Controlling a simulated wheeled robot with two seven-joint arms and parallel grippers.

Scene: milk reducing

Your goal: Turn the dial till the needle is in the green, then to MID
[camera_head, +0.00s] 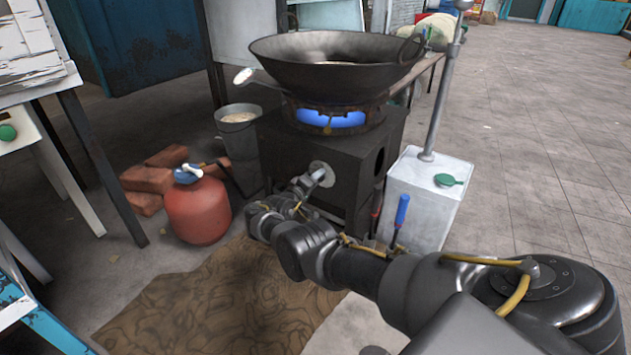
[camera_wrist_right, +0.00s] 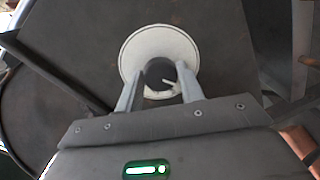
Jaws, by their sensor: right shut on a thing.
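The dial is a dark round knob (camera_wrist_right: 160,72) on a pale round plate (camera_wrist_right: 131,52) on the front of the black stove (camera_head: 283,160). My right gripper (camera_head: 319,176) reaches the stove front. In the right wrist view its two fingers (camera_wrist_right: 160,86) are shut on the knob, one on each side. A small white pointer shows at the knob's lower right; the plate's marks cannot be read. A dark wok (camera_head: 335,78) sits over a blue flame (camera_head: 330,118). A white round-ended piece (camera_head: 243,76), perhaps the gauge, sticks out at its left; no needle can be made out. My left gripper is out of view.
A red gas bottle (camera_head: 198,210), bricks (camera_head: 147,178) and a bucket (camera_head: 238,122) stand left of the stove. A white block with a pole (camera_head: 425,205) stands right of it, near my arm. Paved floor at the right is clear.

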